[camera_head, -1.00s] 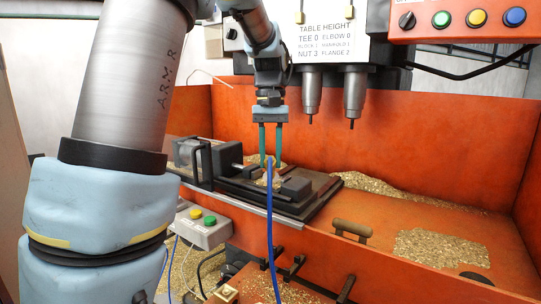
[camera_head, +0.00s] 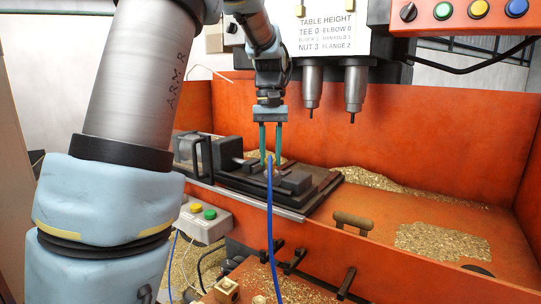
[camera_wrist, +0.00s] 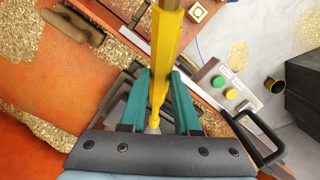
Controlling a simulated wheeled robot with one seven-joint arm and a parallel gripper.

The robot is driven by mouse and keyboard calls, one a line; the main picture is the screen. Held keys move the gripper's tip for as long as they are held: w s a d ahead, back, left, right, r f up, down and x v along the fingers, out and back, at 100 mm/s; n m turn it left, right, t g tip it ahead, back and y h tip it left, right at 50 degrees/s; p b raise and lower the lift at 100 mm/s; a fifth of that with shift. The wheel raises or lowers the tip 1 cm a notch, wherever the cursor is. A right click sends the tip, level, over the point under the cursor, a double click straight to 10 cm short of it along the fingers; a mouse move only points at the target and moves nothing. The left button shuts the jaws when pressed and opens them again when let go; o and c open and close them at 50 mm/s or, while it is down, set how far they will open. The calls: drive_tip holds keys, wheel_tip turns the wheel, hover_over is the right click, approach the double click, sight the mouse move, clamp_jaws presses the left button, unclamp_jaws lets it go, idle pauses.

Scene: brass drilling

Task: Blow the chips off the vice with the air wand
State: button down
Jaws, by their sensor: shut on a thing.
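My gripper (camera_head: 270,163) hangs above the dark vice (camera_head: 293,183) on the orange machine bed, with its teal fingers pointing down. In the wrist view the gripper (camera_wrist: 160,78) is shut on the yellow air wand (camera_wrist: 167,45), which runs between the fingers. In the head view the wand's body is mostly hidden, and its blue hose (camera_head: 270,235) hangs down in front of the vice. Brass chips (camera_head: 258,158) lie around the back of the vice. Whether chips remain between its jaws is too small to tell.
Two drill spindles (camera_head: 312,88) hang right of my gripper. Chip heaps (camera_head: 440,241) lie on the orange bed (camera_head: 385,215), whose walls rise behind. A brass part (camera_head: 227,289) lies below.

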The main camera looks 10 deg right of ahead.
wheel_tip(320, 180, up, 6)
drive_tip(key=p, duration=0.6)
drive_tip(key=shift+r, duration=0.1)
drive_tip(key=shift+f, duration=0.2)
